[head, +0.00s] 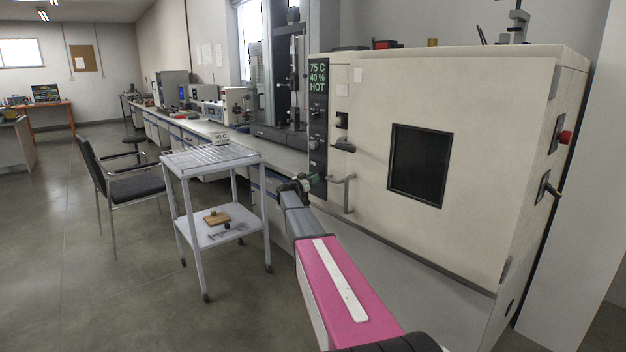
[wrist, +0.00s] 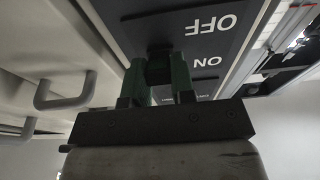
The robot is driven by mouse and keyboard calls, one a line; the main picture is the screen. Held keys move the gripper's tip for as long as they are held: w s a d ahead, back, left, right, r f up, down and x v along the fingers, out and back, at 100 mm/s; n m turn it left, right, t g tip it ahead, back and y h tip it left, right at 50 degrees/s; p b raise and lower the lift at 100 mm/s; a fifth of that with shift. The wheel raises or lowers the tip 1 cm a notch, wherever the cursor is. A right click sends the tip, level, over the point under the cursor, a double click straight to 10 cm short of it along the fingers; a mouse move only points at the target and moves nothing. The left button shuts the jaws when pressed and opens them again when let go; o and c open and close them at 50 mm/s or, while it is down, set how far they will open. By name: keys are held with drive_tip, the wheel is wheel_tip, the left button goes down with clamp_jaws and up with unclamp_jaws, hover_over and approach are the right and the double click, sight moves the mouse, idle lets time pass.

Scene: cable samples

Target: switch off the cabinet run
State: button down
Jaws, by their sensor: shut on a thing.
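The cream test cabinet (head: 475,95) stands at the right, its door shut. Its dark control panel (head: 318,125) has a display (head: 318,76) reading 75 C, 40 %, HOT. My gripper (head: 310,182) is at the panel's lower end, left of the door handle (head: 349,195). In the wrist view, my gripper's green fingers (wrist: 159,75) are shut on a dark switch knob (wrist: 158,49) on the panel (wrist: 195,35). The words OFF and ON appear upside down beside it. The fingers hide part of the knob, so its setting cannot be told.
A white trolley (head: 212,158) stands left of my arm, with a small labelled card (head: 221,138) on top and a brown block (head: 217,217) below. A black chair (head: 125,185) is beyond it. A red knob (head: 565,137) is on the cabinet's right side.

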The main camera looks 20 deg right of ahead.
drive_tip(key=c, duration=1)
unclamp_jaws()
drive_tip(key=shift+o, duration=0.2)
drive_tip(key=v, duration=1.1)
drive_tip(key=s+a+f+n+g+y, duration=0.2)
drive_tip(key=s+f+n+y, duration=0.15)
drive_tip(key=s+f, duration=0.7)
drive_tip(key=s+a+f+n+g+y, duration=0.25)
drive_tip(key=s+f+y, duration=0.25)
drive_tip(key=s, duration=1)
drive_tip(key=s+a+f+n+g+y, duration=0.1)
drive_tip(key=s+a+f+n+y, duration=0.1)
drive_tip(key=s+a+n+y, duration=0.2)
drive_tip(key=s+a+f+n+g+y, duration=0.1)
drive_tip(key=s+a+f+n+y, duration=0.2)
drive_tip(key=s, duration=1.7)
drive_tip(key=a+n+y, duration=0.1)
drive_tip(key=a+y, duration=0.2)
drive_tip(key=a, duration=0.3)
drive_tip(key=shift+a+f+y, duration=0.2)
drive_tip(key=shift+a+y, duration=0.15)
drive_tip(key=shift+a, duration=0.05)
